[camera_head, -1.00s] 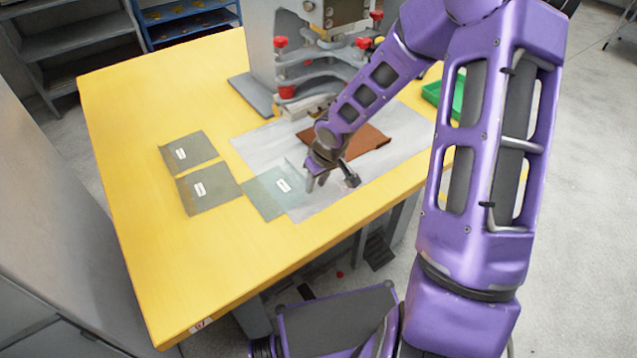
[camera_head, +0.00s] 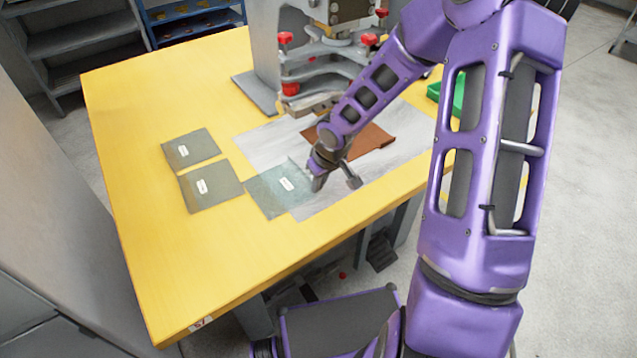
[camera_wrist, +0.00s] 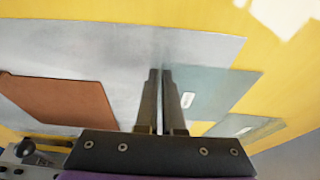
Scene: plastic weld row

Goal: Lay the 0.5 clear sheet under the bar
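The clear sheet (camera_head: 268,199), pale blue-green and see-through with a white label, lies flat, partly on the grey mat (camera_head: 330,207) and partly on the yellow table. It also shows in the wrist view (camera_wrist: 218,86). Its label is too small to read. My gripper (camera_head: 317,186) is low at the sheet's right edge. In the wrist view its fingers (camera_wrist: 161,75) are nearly together, with the sheet's edge between them. The press's bar (camera_head: 312,106) is at the mat's far side, partly hidden by my arm.
Two darker grey labelled sheets (camera_head: 190,149) (camera_head: 211,187) lie to the left. A brown sheet (camera_head: 370,140) lies on the mat behind my gripper. The grey press with red knobs (camera_head: 285,40) stands behind. A green bin (camera_head: 458,98) is at right. The table's left side is clear.

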